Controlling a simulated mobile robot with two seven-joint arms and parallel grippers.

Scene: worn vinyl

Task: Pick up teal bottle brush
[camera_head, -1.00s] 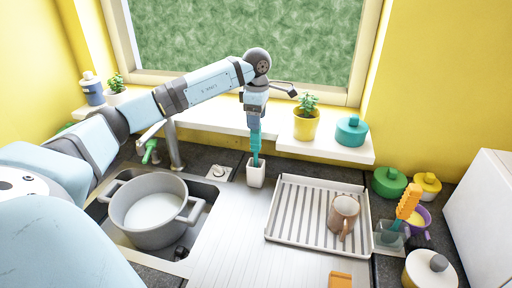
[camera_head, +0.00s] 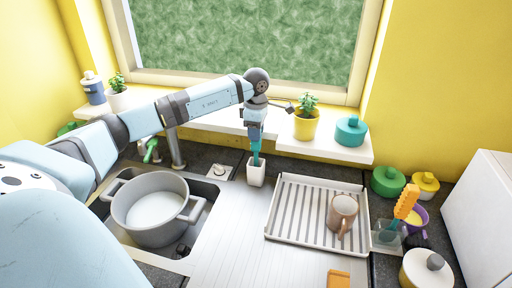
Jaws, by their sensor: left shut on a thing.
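The teal bottle brush (camera_head: 256,148) stands upright, its lower end inside a small white holder (camera_head: 256,173) at the back edge of the sink counter. My left gripper (camera_head: 256,137) points straight down over the holder and is shut on the upper part of the brush. The gripper hides the top of the brush, and the holder hides its lower end. My right gripper is out of view.
A grey pot (camera_head: 150,207) sits in the sink at left, near the faucet (camera_head: 173,148). A dish rack (camera_head: 290,215) with a brown mug (camera_head: 342,214) stands at right. The window sill (camera_head: 215,126) with a yellow flowerpot (camera_head: 306,124) lies close behind the gripper.

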